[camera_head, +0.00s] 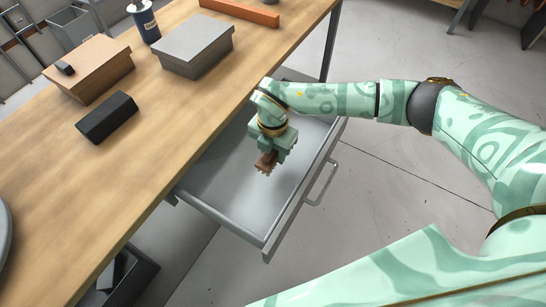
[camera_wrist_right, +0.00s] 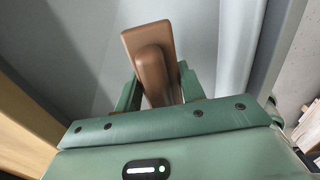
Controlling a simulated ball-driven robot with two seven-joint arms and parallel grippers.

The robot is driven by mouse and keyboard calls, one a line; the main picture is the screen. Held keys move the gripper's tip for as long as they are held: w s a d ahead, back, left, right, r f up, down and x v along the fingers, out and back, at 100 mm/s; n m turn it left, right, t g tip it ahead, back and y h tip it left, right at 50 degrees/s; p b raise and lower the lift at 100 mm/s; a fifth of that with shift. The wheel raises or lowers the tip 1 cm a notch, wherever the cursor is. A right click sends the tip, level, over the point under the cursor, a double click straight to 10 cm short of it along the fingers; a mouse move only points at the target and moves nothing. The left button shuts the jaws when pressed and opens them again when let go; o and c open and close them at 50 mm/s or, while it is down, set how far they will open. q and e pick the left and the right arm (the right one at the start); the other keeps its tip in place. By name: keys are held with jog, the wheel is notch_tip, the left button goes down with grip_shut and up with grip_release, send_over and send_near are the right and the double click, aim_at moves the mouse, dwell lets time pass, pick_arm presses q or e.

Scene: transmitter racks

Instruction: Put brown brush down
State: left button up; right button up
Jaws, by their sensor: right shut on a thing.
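The brown brush (camera_head: 266,161) is in my right gripper (camera_head: 268,153), over the open grey drawer (camera_head: 218,190) under the workbench. In the right wrist view the brush (camera_wrist_right: 148,58) stands between the two green fingers, its flat brown part facing away from the wrist. My right gripper (camera_wrist_right: 155,90) is shut on it. The gripper points down into the drawer. I cannot tell whether the brush touches the drawer floor. My left gripper is in neither view.
The wooden workbench (camera_head: 165,110) runs along the left. On it are a black block (camera_head: 107,117), a cardboard-coloured box (camera_head: 92,72), a grey box (camera_head: 196,45), a blue-and-white bottle (camera_head: 145,22) and an orange bar (camera_head: 240,11). The drawer's handle (camera_head: 322,184) faces right, towards open floor (camera_head: 390,190).

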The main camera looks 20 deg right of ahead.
aim_at(274, 157)
jog(key=shift+w+d+f, duration=0.25)
jog(key=shift+w+f, duration=0.15)
jog(key=shift+f, duration=0.25)
jog(key=f+b, duration=0.1)
jog(key=f, duration=0.1)
jog(key=f+b, duration=0.1)
jog(key=shift+w+d+f+b, duration=0.2)
jog(key=shift+f+b, duration=0.1)
jog(key=shift+f, duration=0.2)
jog(key=shift+c, duration=0.5)
jog(key=shift+r, duration=0.2)
jog(key=o, duration=1)
jog(key=shift+f, duration=0.15)
jog(key=shift+o, duration=0.2)
notch_tip(274, 157, up, 12)
jog(key=p, duration=0.5)
